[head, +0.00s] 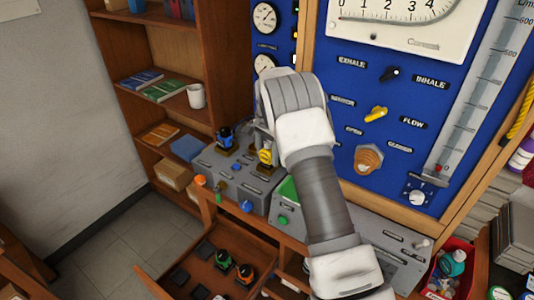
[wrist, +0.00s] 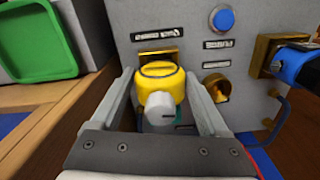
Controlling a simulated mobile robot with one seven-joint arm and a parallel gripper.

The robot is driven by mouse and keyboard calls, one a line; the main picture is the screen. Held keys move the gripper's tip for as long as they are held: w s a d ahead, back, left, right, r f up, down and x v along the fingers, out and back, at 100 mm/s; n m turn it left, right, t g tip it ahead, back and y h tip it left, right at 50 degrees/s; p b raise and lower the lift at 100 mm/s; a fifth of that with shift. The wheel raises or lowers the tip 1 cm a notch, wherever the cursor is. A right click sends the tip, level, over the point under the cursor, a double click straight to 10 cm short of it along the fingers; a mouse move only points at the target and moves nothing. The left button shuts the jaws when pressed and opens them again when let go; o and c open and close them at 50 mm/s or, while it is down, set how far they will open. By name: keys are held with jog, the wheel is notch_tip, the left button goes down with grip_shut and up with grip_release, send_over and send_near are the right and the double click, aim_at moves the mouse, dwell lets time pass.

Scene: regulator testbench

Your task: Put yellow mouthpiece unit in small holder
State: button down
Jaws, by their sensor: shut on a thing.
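The yellow mouthpiece unit (wrist: 159,84) has a yellow cap with a pale grey spout, and its lower part is partly hidden. It sits between the two fingers of my gripper (wrist: 163,100), which is shut on it. In the head view, the yellow unit (head: 265,156) shows just below my gripper (head: 262,138), at the grey testbench box (head: 236,182). A small brass holder (wrist: 158,55) on the grey box shows right behind the yellow cap. I cannot tell whether the unit is seated in it.
A blue unit (wrist: 294,62) sits in a larger brass holder to the right. A blue button (wrist: 223,19) and a brass socket (wrist: 216,88) are on the box. A green tray (wrist: 38,45) is at left. An open drawer (head: 187,257) holds more units, orange and green.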

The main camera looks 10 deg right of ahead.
grip_release()
jog(key=shift+f, duration=0.1)
notch_tip(320, 180, up, 12)
jog(key=shift+r+b, duration=0.2)
jog(key=shift+b, duration=0.1)
jog(key=shift+s+f, duration=0.1)
jog(key=shift+s, duration=0.05)
